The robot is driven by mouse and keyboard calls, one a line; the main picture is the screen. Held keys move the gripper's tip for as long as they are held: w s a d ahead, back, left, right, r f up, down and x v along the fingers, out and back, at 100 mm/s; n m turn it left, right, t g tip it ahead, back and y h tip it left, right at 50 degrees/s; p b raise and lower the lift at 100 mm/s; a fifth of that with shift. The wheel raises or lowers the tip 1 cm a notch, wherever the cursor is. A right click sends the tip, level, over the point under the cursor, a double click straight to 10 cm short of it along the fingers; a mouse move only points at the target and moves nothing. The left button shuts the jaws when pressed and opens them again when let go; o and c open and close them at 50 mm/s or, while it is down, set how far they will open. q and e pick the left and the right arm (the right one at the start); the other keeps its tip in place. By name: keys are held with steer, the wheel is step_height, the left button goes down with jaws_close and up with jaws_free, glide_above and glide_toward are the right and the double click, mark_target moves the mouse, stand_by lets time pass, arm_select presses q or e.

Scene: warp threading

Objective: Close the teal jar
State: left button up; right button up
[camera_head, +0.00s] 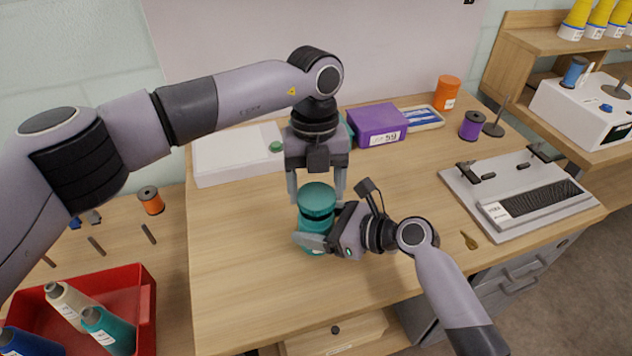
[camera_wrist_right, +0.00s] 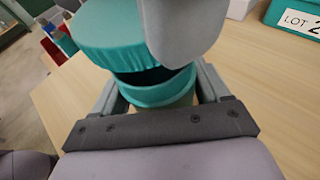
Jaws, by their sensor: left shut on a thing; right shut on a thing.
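The teal jar (camera_head: 311,235) stands upright near the middle of the wooden table; its body also shows in the right wrist view (camera_wrist_right: 157,90). My right gripper (camera_head: 324,230) is shut around the jar's body from the right. The teal lid (camera_head: 316,196) is just above the jar's mouth, and it also shows in the right wrist view (camera_wrist_right: 108,32). My left gripper (camera_head: 316,192) points down and is shut on the lid. A dark gap shows between lid and body. Whether they touch anywhere, I cannot tell.
A white box (camera_head: 225,158) and a purple box (camera_head: 376,124) stand behind. An orange jar (camera_head: 446,93), a purple spool (camera_head: 472,125) and a grey loom frame (camera_head: 515,195) are at right. A red bin (camera_head: 140,300) is at lower left. The table's front is clear.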

mark_target(316, 193)
arm_select(q)
steer(key=shift+f, duration=0.9)
steer(key=shift+f, duration=0.5)
steer(key=shift+s+a+f, duration=0.1)
steer(key=shift+f, duration=0.35)
arm_select(e)
steer(key=shift+a+r, duration=0.1)
arm_select(q)
steer(key=shift+r, duration=0.1)
arm_select(e)
steer(key=shift+s, duration=0.1)
arm_select(q)
steer(key=shift+r, duration=0.25)
steer(key=shift+r, duration=0.45)
stand_by(1.0)
steer(key=shift+f, duration=0.3)
